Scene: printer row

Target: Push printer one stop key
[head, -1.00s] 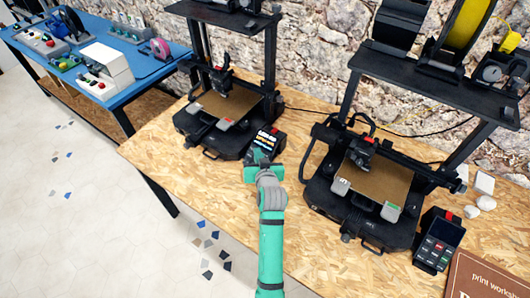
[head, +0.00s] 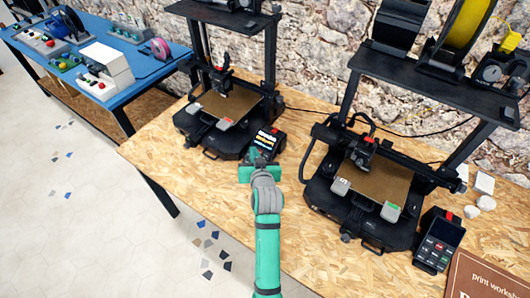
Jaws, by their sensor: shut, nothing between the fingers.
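Two black printers stand on the wood-chip table. The left printer (head: 228,108) has a small black control panel (head: 266,140) with a lit screen at its right front corner. The right printer (head: 372,190) has its own panel (head: 437,240) with a screen and several keys, one red. My green gripper (head: 259,168) is shut and empty at the near edge of the left printer's panel. It hides the lower part of that panel, where any keys would be. I cannot tell whether the gripper touches the panel.
The wood-chip table (head: 155,150) is bare at its left end. A blue table (head: 100,50) with several small devices stands at the back left. A stone wall runs behind.

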